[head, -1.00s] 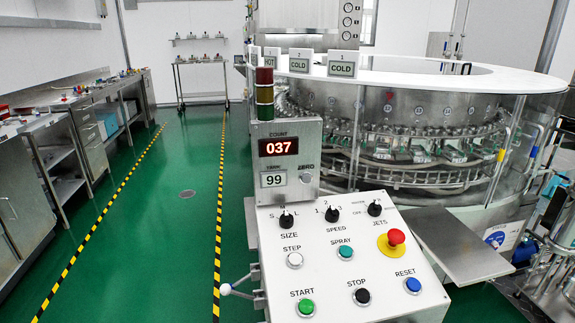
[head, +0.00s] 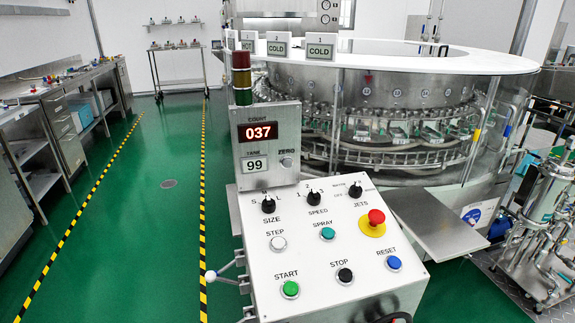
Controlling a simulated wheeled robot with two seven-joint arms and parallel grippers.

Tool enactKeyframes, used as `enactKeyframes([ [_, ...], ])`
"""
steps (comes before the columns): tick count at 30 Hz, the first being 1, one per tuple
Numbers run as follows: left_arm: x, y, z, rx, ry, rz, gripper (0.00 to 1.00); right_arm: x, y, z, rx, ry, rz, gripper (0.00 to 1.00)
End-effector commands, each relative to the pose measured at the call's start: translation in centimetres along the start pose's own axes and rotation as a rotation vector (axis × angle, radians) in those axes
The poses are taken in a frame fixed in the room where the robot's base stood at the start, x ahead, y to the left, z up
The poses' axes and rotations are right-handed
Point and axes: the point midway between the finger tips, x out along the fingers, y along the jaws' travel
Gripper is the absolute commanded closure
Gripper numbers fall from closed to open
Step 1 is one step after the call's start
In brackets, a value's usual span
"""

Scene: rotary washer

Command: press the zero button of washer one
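The washer's control console stands in front of me, with a sloped white panel (head: 300,250) and an upright grey box (head: 265,172) behind it. The zero button (head: 287,163) is a small round silver knob on the box's right side, under the label ZERO. Left of it, a red count display (head: 257,132) reads 037, and a small plate (head: 254,166) below reads 99. Nothing covers the button.
The panel carries a red emergency stop (head: 376,217), green START (head: 290,289), black STOP (head: 345,275) and blue RESET (head: 394,263). A signal tower (head: 242,80) rises behind the box. The round washer (head: 400,110) stands behind. A metal shelf (head: 438,225) juts out right. Green floor (head: 150,240) is clear left.

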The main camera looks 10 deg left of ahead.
Motion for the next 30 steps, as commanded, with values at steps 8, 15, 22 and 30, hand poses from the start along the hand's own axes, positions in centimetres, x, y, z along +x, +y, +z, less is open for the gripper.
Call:
enactKeyframes([
  [8, 0.00, -0.10, 0.05, 0.001, -0.001, -0.002, 1.00, 0.00, -0.01, 0.02, 0.000, 0.000, 0.000, 0.06],
  [15, 0.00, -0.09, 0.04, 0.001, -0.001, -0.001, 1.00, 0.00, -0.02, 0.03, 0.000, 0.000, 0.000, 0.06],
  [22, 0.00, -0.05, 0.02, 0.000, 0.000, -0.001, 1.00, 0.00, -0.03, 0.04, 0.000, -0.001, 0.000, 0.06],
  [30, 0.00, 0.21, -0.05, -0.001, 0.001, 0.003, 1.00, 0.00, -0.03, 0.04, 0.000, -0.001, -0.001, 0.06],
])
